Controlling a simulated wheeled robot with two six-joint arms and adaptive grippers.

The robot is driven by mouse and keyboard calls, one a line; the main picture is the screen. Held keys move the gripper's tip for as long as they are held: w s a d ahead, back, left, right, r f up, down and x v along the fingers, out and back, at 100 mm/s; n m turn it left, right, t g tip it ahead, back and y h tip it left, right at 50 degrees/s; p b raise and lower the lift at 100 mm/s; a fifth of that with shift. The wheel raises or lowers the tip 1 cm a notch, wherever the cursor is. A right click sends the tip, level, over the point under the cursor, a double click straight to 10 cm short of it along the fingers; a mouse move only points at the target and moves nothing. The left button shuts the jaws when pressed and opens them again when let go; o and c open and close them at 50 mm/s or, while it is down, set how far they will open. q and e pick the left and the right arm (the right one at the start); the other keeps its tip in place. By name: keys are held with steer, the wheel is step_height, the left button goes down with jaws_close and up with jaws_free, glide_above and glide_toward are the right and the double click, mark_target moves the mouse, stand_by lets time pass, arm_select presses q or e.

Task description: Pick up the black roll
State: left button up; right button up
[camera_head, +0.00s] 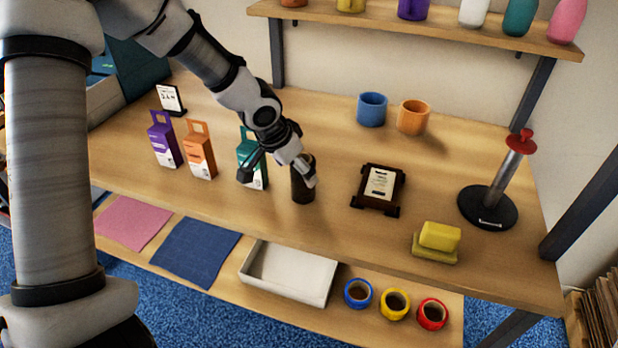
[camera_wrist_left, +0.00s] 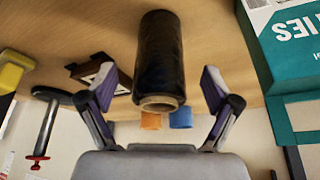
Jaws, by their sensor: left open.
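The black roll (camera_head: 303,183) stands upright on the wooden table, near the middle of the head view. My left gripper (camera_head: 279,178) is at the roll, with its open fingers near the roll's upper part. In the left wrist view the black roll (camera_wrist_left: 159,58) shows with its hollow cardboard core end toward the camera. The open fingers of the left gripper (camera_wrist_left: 158,92) are on either side of it, with gaps visible between them and the roll. My right gripper does not show in either view.
A teal carton (camera_head: 253,160) stands close left of the roll, beside orange (camera_head: 200,152) and purple (camera_head: 164,140) cartons. A dark stand with a card (camera_head: 380,188) is to the right. Blue (camera_head: 372,109) and orange (camera_head: 412,117) cups are behind. Yellow blocks (camera_head: 438,240) lie near the front edge.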

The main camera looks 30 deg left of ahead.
arm_select(q)
steer(key=x, duration=0.4)
steer(key=shift+w+d+f, duration=0.2)
steer(key=shift+w, duration=0.25)
steer(key=shift+s+a+r, duration=0.15)
steer(key=shift+s, duration=0.05)
steer(key=c, duration=1.4)
steer(key=shift+r, duration=0.1)
steer(key=shift+c, duration=0.2)
